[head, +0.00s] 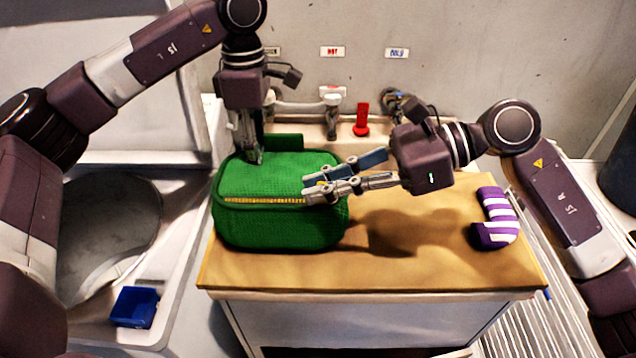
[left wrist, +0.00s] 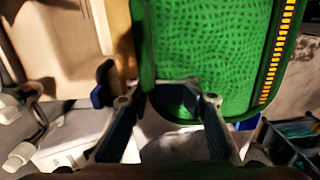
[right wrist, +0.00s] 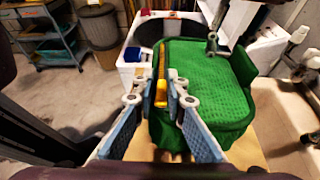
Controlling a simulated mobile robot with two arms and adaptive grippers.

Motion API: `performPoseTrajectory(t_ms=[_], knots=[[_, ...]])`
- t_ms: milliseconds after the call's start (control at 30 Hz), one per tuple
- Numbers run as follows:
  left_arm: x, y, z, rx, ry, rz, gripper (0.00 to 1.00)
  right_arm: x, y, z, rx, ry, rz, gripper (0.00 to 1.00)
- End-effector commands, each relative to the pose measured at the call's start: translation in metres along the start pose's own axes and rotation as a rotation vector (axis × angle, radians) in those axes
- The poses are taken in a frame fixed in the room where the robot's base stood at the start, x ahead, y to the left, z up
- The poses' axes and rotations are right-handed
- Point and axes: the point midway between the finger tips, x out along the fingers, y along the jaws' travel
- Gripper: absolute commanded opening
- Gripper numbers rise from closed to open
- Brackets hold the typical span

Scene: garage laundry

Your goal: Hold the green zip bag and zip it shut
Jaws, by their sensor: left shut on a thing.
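The green zip bag (head: 275,228) stands on the tan counter top, with yellow zip teeth along its upper front edge. A yellow zip pull (right wrist: 161,94) shows at the near end of the teeth in the right wrist view. My left gripper (head: 255,158) points down at the back of the bag and is shut on its green material, which also shows in the left wrist view (left wrist: 200,45). My right gripper (head: 312,190) is at the bag's front right corner. Its fingers are apart, one on each side of the pull. The head view hides the pull behind these fingers.
A purple and white striped thing (head: 497,218) lies at the right of the tan counter top (head: 420,272). The counter front is clear.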

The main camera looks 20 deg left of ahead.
Motion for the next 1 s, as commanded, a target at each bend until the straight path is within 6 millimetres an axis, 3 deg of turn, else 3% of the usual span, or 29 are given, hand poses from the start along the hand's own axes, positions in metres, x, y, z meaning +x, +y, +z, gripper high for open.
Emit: performPoseTrajectory(t_ms=[133,500,1000], knots=[[0.007,0.001,-0.005,-0.012,0.015,-0.005,0.00,0.000,0.000,-0.001,0.000,0.000,-0.002,0.26],[0.007,0.000,-0.004,-0.009,0.014,-0.007,0.00,-0.007,-0.002,-0.002,0.003,0.002,-0.006,0.26],[0.007,0.000,-0.004,-0.008,0.013,-0.008,0.00,-0.102,0.002,-0.001,0.000,0.001,-0.008,0.26]])
